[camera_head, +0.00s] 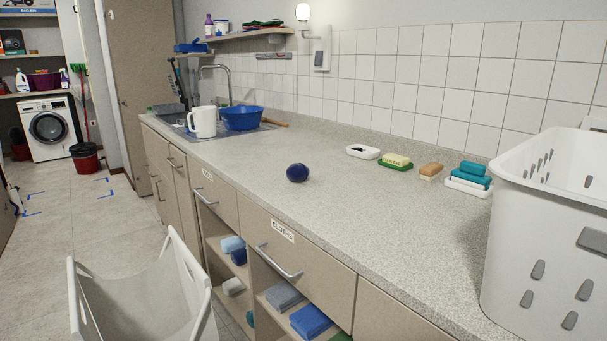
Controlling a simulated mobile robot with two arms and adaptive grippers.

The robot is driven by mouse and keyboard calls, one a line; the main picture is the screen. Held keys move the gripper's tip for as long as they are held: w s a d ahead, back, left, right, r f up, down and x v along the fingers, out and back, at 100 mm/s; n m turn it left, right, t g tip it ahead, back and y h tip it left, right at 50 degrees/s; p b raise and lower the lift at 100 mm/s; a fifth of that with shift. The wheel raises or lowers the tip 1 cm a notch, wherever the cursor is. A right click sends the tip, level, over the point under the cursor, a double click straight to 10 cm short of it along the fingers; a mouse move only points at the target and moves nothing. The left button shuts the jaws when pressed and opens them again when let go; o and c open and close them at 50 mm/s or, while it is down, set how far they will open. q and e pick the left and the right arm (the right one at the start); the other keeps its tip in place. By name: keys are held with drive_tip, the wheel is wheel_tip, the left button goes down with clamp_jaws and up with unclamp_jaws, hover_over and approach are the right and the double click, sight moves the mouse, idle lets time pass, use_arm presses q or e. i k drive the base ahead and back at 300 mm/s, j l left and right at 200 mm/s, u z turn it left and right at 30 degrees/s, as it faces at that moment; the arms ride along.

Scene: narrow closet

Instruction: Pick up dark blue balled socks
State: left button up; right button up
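The dark blue balled socks (298,173) lie as a small round ball on the speckled grey countertop (250,190). They sit near the counter's front edge, above the drawers, with clear surface around them. Neither of my grippers shows in the head view.
A white laundry basket (550,220) stands on the counter at right. Soap dishes, including a green one (395,165), line the wall side. A white jug (203,122) and blue basin (242,118) are by the sink. A white hamper (140,295) stands on the floor in front.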

sight(297, 172)
drive_tip(key=z, duration=0.6)
drive_tip(key=i+j+z, duration=0.15)
drive_tip(key=j+z, duration=0.35)
drive_tip(key=j, duration=0.15)
drive_tip(key=j+z, duration=0.5)
drive_tip(key=j, duration=0.15)
